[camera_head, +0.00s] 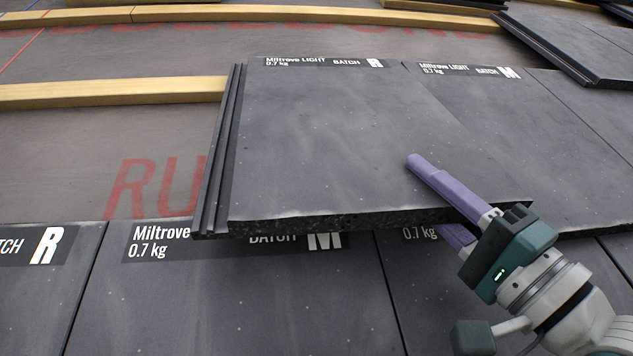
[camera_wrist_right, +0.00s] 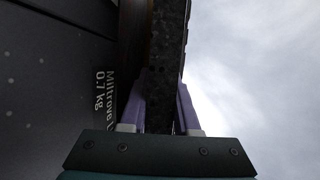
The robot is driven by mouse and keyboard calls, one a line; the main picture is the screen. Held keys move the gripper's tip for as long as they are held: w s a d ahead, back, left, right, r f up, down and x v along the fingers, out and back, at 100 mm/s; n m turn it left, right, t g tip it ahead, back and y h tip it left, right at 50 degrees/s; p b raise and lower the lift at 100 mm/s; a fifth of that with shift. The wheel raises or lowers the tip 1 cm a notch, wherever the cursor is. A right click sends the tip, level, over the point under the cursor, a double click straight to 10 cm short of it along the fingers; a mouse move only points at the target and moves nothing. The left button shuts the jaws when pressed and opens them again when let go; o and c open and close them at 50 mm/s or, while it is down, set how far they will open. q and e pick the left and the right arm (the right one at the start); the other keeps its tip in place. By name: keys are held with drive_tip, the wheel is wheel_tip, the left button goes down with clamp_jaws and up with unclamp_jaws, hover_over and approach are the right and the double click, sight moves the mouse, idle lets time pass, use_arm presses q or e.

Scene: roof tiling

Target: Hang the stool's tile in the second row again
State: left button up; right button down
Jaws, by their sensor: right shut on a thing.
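The held tile (camera_head: 310,140) is a dark grey slab with a strip reading Miltrove LIGHT, 0.7 kg, BATCH R and a ribbed left side. My right gripper (camera_head: 430,198) is shut on its front edge, one purple finger above and one below. The right wrist view shows both fingers (camera_wrist_right: 161,100) on either side of the edge. The tile lies over the batten's line and overlaps the lower row. Its right side meets or overlaps a tile labelled M (camera_head: 500,110). I cannot tell whether it rests or hovers slightly. My left gripper is out of view.
The lower row of tiles (camera_head: 230,310) runs along the front. Left of the held tile, a wooden batten (camera_head: 110,92) and bare grey underlay (camera_head: 60,160) with red print lie open. A further batten (camera_head: 250,14) and another tile (camera_head: 565,45) lie farther up the roof.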

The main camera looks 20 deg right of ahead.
sight(457, 215)
drive_tip(key=shift+s+r, duration=0.1)
drive_tip(key=shift+s, duration=0.05)
idle(0.3)
drive_tip(key=c, duration=0.6)
unclamp_jaws()
drive_tip(key=shift+o, duration=0.2)
drive_tip(key=shift+f, duration=0.3)
drive_tip(key=shift+s+f, duration=0.15)
drive_tip(key=shift+s, duration=0.35)
drive_tip(key=shift+v, duration=3.15)
drive_tip(key=shift+p, duration=0.3)
